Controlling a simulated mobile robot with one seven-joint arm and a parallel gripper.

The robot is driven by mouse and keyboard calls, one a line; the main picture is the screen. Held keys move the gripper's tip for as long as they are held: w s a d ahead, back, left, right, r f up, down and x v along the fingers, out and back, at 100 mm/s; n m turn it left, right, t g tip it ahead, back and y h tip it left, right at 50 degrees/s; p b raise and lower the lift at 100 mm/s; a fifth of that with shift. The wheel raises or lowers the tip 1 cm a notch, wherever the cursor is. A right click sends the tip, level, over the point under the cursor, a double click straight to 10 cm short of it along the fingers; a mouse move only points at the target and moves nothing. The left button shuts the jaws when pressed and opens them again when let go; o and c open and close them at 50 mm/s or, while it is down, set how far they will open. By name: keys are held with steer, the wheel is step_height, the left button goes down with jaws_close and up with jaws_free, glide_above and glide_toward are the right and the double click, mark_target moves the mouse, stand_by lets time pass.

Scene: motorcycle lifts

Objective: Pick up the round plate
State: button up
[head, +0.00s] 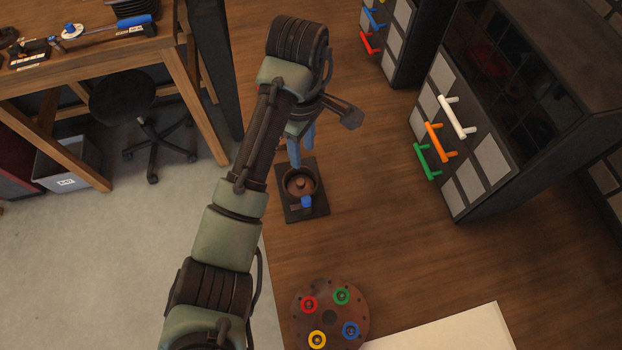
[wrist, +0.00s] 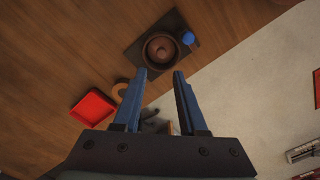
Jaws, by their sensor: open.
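A round brown plate (head: 330,317) lies flat on the wooden surface at the bottom of the head view. It carries red, green, blue and yellow rings around a dark centre. Farther back, a round brown bowl-like fixture (head: 299,183) with a blue knob (head: 306,202) sits on a dark square base (head: 311,211). This fixture also shows in the wrist view (wrist: 161,50), ahead of the fingertips. My gripper (wrist: 160,74) is open, with nothing between its blue fingers. In the head view the gripper (head: 296,160) hangs close to the fixture, partly hidden by my arm.
Black cabinets with coloured handles (head: 457,117) stand at the right. A pale sheet (head: 450,332) lies beside the plate. A workbench with tools (head: 90,40) and a stool (head: 122,97) stand at the left. A red tray (wrist: 92,106) shows in the wrist view.

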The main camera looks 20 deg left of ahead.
steer(key=b, duration=0.5)
glide_above(300, 181)
steer(key=f, duration=0.7)
steer(key=shift+w+d, duration=0.1)
steer(key=shift+d, duration=0.2)
steer(key=shift+a+f+p, duration=0.15)
steer(key=shift+f+p, duration=0.3)
steer(key=shift+f, duration=0.15)
step_height(300, 181, down, 4)
steer(key=shift+a+f+p, duration=0.1)
steer(key=shift+f+p, duration=0.1)
steer(key=shift+p, duration=0.2)
steer(key=shift+c, duration=0.2)
jaws_close()
